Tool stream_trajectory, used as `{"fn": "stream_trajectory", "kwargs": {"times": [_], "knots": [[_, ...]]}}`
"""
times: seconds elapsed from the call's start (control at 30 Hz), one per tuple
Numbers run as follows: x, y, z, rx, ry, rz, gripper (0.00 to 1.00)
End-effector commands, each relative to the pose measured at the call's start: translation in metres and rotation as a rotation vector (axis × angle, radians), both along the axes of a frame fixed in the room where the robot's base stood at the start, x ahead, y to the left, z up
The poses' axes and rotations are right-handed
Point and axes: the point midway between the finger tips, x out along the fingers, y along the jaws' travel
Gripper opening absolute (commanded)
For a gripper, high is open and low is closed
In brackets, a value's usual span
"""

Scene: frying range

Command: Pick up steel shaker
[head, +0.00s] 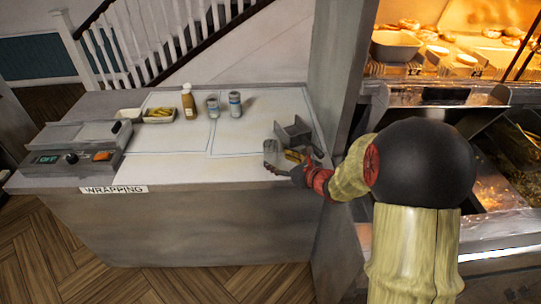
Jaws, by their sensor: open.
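Two small grey cylindrical shakers stand upright side by side on the counter, a left one (212,106) and a right one (235,104). Both have bluish bands, and I cannot tell for sure which is the steel shaker. My gripper (287,168) is low over the counter's front right part, to the right of and nearer than both shakers. Its jaws are open and small in view. A grey metallic object (271,151) is just beyond the fingers; I cannot tell whether it is a shaker or whether they touch.
A brown bottle (188,102) and trays of chips (159,115) stand left of the shakers. A grey angular holder (294,135) is behind my gripper. A wrapping machine (72,148) fills the counter's left end. A grey pillar (340,70) and lit food cabinet (450,95) bound the right.

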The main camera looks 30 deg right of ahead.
Motion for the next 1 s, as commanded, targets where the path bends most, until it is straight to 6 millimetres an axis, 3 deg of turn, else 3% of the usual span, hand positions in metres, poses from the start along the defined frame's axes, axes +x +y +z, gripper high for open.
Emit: {"fn": "stream_trajectory", "kwargs": {"times": [0.33, 0.6, 1.0], "knots": [[0.041, 0.012, -0.012, -0.002, 0.0, 0.002, 0.6], [0.045, 0.013, -0.012, -0.002, 0.0, 0.002, 0.6], [0.045, 0.013, -0.012, -0.002, 0.0, 0.002, 0.37]]}}
